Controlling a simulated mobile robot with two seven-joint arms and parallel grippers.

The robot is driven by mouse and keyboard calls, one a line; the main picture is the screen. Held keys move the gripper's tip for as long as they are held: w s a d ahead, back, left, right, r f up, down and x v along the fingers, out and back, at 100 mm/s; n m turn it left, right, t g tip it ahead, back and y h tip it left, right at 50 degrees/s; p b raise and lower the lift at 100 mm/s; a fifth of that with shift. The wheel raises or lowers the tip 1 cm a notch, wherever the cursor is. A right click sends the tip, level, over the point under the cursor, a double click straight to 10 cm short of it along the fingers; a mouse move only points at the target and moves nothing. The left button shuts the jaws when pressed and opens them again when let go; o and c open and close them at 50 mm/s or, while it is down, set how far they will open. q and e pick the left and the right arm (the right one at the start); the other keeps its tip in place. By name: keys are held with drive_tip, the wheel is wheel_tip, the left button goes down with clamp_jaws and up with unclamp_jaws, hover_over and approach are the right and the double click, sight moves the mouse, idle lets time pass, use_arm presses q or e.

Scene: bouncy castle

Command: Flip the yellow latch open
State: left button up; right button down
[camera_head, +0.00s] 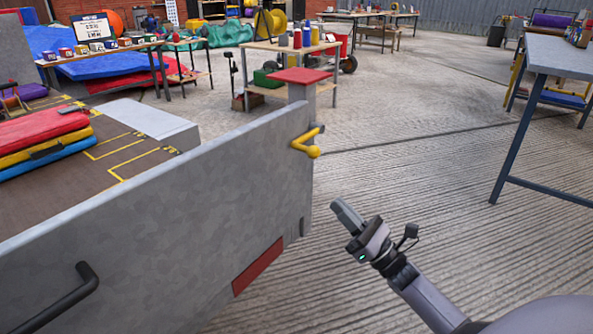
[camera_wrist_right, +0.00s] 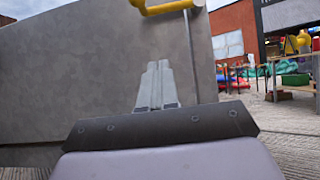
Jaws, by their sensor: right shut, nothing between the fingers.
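The yellow latch (camera_head: 306,147) is a bent handle near the upper far end of a grey metal panel (camera_head: 190,205), beside a post with a red top. It also shows at the top of the right wrist view (camera_wrist_right: 170,7), partly cut off by the frame edge. My right gripper (camera_head: 338,207) is below and to the right of the latch in the head view, apart from it. In the right wrist view its fingers (camera_wrist_right: 157,70) are together, empty, and point up toward the panel below the latch. My left gripper is not in view.
The red-topped post (camera_head: 301,77) stands at the panel's far end. A black handle (camera_head: 68,300) is on the panel at lower left. Folded mats (camera_head: 42,138) lie behind the panel. A blue-legged table (camera_head: 565,62) stands at right. The ribbed floor between is clear.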

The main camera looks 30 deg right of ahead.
idle(0.3)
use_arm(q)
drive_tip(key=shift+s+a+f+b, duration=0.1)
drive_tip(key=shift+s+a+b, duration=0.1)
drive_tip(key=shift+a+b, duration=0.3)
use_arm(e)
drive_tip(key=s+r+x, duration=0.1)
drive_tip(key=r+x, duration=0.1)
drive_tip(key=x, duration=1.1)
drive_tip(key=shift+s+d+r, duration=0.2)
drive_tip(key=shift+s+d, duration=0.05)
drive_tip(key=shift+s, duration=0.05)
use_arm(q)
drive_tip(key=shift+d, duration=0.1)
